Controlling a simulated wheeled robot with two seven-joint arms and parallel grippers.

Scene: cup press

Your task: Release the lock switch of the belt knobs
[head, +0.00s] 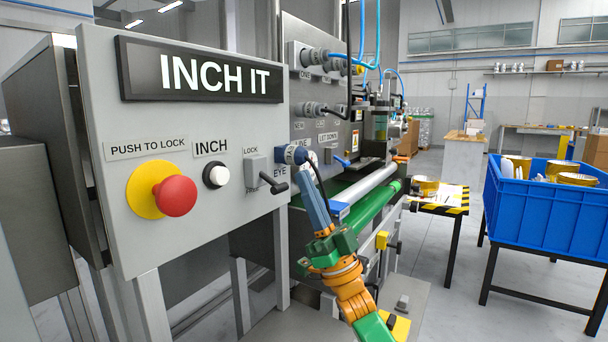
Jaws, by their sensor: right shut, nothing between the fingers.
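The lock switch (256,171) is a grey box with a black lever, on the right side of the grey front panel. A LOCK label (250,150) is above it, and a label below it is partly hidden. The lever (277,186) points to the right and slightly down. My right gripper (305,179) has light blue fingers, is shut and empty, and points up just right of the lever. The fingers look apart from the lever in the picture, but depth is hard to judge. My left gripper is not in view.
A red push button (175,196) on a yellow base and a white INCH button (216,175) sit left of the switch. A blue EYE-labelled part (291,154) is close above my fingers. A green belt (358,199) runs behind. A blue crate (545,212) stands right.

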